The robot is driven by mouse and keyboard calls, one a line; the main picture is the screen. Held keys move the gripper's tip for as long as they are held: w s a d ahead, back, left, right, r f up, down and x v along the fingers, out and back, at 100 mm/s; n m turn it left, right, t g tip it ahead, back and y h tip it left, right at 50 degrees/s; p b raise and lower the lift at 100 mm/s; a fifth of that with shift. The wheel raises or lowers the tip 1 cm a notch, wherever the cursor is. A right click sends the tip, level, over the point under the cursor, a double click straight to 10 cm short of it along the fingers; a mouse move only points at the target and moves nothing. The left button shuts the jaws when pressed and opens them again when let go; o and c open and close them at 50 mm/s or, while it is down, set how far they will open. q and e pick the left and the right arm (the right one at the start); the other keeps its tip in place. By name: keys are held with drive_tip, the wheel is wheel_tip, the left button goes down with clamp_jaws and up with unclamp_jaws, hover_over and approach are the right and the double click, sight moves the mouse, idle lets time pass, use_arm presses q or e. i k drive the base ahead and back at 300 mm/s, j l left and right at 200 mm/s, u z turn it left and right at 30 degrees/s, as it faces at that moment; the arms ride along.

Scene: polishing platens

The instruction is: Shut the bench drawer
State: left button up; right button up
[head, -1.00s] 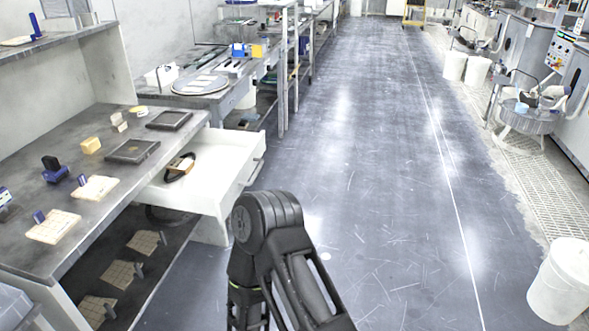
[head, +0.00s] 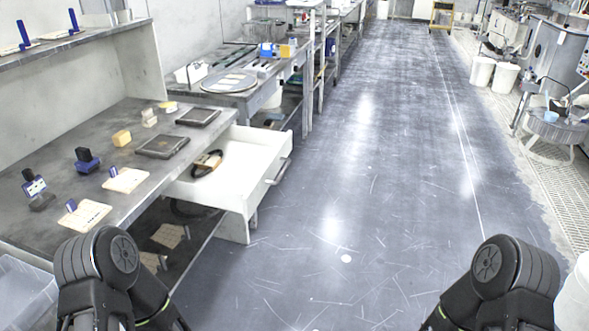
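The white bench drawer (head: 240,178) stands pulled out from the right side of the grey bench (head: 120,203). Its handle (head: 280,171) is on the front face, toward the aisle. A black ring-shaped item with a tan block (head: 207,163) lies inside the drawer. Black links of my two arms show at the bottom left and bottom right of the head view. Both my grippers are out of view. Nothing of mine touches the drawer.
On the bench top are dark flat plates (head: 162,146), a yellow block (head: 121,138), and blue-handled tan blocks (head: 125,179). A clear bin (head: 25,290) sits at lower left. White buckets (head: 503,76) stand on the right.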

sight(252, 158)
drive_tip(key=i+j, duration=0.3)
drive_tip(key=i, duration=0.15)
drive_tip(key=i+j, duration=0.3)
drive_tip(key=i, duration=0.15)
